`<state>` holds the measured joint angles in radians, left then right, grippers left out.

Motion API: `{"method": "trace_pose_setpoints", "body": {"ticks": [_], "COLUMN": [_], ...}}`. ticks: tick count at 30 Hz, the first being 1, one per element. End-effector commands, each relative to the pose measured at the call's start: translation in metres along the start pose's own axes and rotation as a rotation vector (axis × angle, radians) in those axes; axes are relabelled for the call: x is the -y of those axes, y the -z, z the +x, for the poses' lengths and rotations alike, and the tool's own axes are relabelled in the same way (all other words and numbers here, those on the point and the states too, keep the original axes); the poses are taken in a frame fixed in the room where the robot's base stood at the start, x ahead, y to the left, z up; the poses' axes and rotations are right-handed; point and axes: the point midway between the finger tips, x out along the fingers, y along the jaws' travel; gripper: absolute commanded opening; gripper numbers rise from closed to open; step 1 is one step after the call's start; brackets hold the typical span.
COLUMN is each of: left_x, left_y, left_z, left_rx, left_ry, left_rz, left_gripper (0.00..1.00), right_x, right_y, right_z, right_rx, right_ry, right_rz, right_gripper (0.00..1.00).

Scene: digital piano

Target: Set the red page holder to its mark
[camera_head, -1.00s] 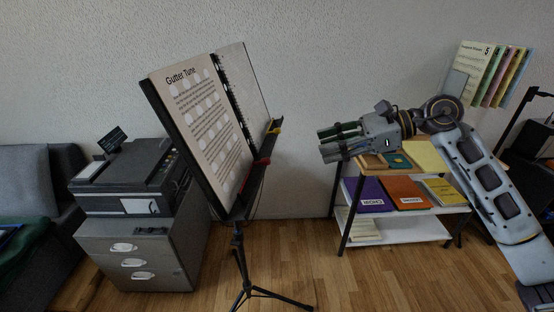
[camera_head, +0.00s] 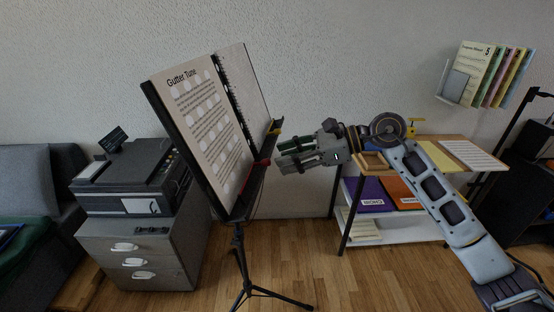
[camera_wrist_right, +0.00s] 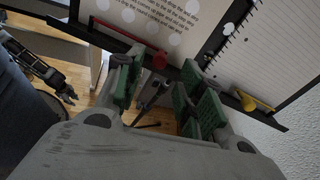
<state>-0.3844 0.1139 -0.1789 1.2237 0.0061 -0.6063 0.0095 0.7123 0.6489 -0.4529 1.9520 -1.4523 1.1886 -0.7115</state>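The red page holder (camera_head: 262,162) is on the ledge of the black music stand (camera_head: 243,196), near the open book (camera_head: 205,125). In the right wrist view its red knob (camera_wrist_right: 159,60) is at the ledge, with a thin red bar (camera_wrist_right: 104,32) running left along the page bottom. My right gripper (camera_head: 277,153) is open and empty, close to the right of the ledge. Its green-padded fingers (camera_wrist_right: 160,88) are apart, with the red knob beyond the gap. A dark gripper, apparently my left (camera_wrist_right: 67,92), shows at the left of that view. I cannot make out the mark.
A yellow holder (camera_head: 275,128) sits farther along the ledge, also in the wrist view (camera_wrist_right: 252,102). A shelf table (camera_head: 455,150) with folders stands right. A printer (camera_head: 130,178) on a drawer cabinet (camera_head: 140,250) stands left. The wall is behind the stand.

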Motion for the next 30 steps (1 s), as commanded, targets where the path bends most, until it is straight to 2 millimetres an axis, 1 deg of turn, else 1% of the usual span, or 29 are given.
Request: {"method": "trace_pose_setpoints", "body": {"ticks": [1, 3, 9, 14, 22, 30], "left_x": [0.0, 0.001, 0.003, 0.005, 0.007, 0.005], "left_y": [0.0, 0.0, 0.002, 0.003, 0.002, -0.001], "left_z": [0.0, 0.0, 0.001, 0.002, 0.002, 0.001], "left_rx": [0.0, -0.001, -0.006, -0.008, -0.007, -0.004], "left_ry": [0.0, 0.001, 0.003, 0.006, 0.008, 0.006], "left_rz": [0.0, 0.0, 0.0, 0.001, 0.002, 0.002], "left_gripper": [0.29, 0.29, 0.29, 0.29, 0.29, 0.29], "right_x": [-0.001, -0.001, -0.001, -0.001, -0.001, -0.001], "right_y": [-0.001, -0.001, 0.0, -0.001, 0.0, 0.0], "right_z": [0.007, 0.013, 0.028, 0.033, 0.033, 0.033], "right_rx": [0.002, 0.001, 0.0, 0.001, 0.0, 0.0], "right_ry": [-0.003, -0.002, -0.002, -0.001, -0.001, -0.001], "right_rz": [0.0, -0.001, -0.001, -0.001, -0.001, -0.001], "right_gripper": [0.38, 0.38, 0.38, 0.38, 0.38, 0.04]}}
